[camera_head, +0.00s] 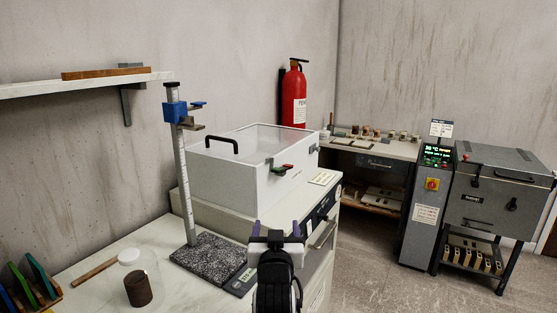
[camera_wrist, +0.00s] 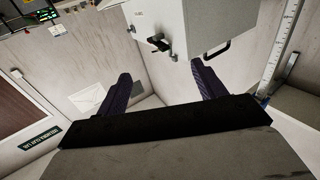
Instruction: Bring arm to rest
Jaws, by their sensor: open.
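My gripper (camera_head: 276,230) is at the lower middle of the head view, raised in front of a white cabinet. Its two dark purple fingers stand apart with nothing between them. In the wrist view my gripper (camera_wrist: 162,88) also shows open and empty, with the fingers spread wide. The wrist view is tilted, with walls, a white box and a measuring stand beyond the fingers. My arm hides part of the counter and cabinet front.
A height gauge stand (camera_head: 187,170) on a speckled base is left of my gripper. A white lidded box (camera_head: 235,185) stands behind it. A brown cylinder (camera_head: 138,289) is on the counter at lower left. A grey furnace (camera_head: 495,195) stands at right, with open floor (camera_head: 375,270) before it.

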